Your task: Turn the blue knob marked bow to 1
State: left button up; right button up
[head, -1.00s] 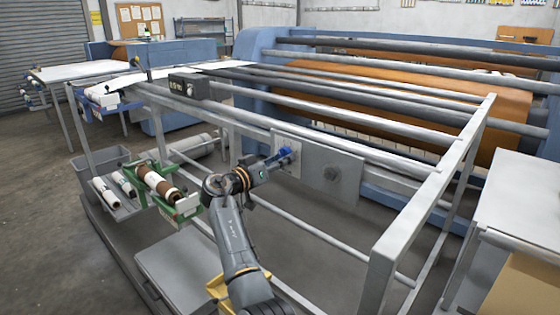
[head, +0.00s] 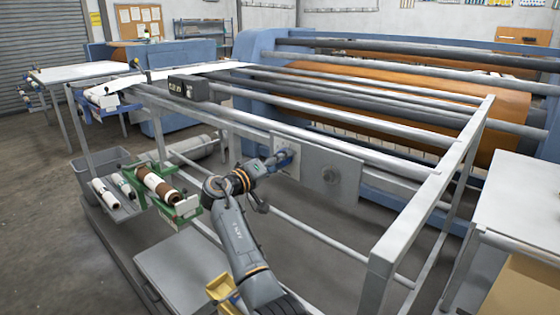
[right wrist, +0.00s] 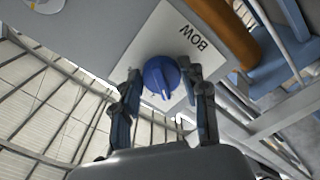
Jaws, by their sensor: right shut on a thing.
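The blue knob (right wrist: 161,77) sits on a white plate marked BOW (right wrist: 195,38), whose lettering appears upside down in the right wrist view. A pale pointer line on the knob points toward the bottom of that view. My right gripper (right wrist: 164,82) has one finger on each side of the knob and is shut on it. In the head view my right gripper (head: 284,158) is at the grey panel (head: 316,168) on the machine's front rail, and it largely hides the knob. The number marks around the knob cannot be read. My left gripper is not in view.
A green cradle with a brown roll (head: 158,187) stands left of my right arm. A black box (head: 188,87) sits on the rail farther left. A metal frame post (head: 440,180) rises at right.

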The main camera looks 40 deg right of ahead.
jog(key=shift+n, duration=0.5)
jog(key=o, duration=1.1)
jog(key=shift+o, duration=0.2)
jog(key=shift+a, duration=0.1)
jog(key=s+a, duration=0.1)
jog(key=a, duration=1)
jog(key=shift+a, duration=0.4)
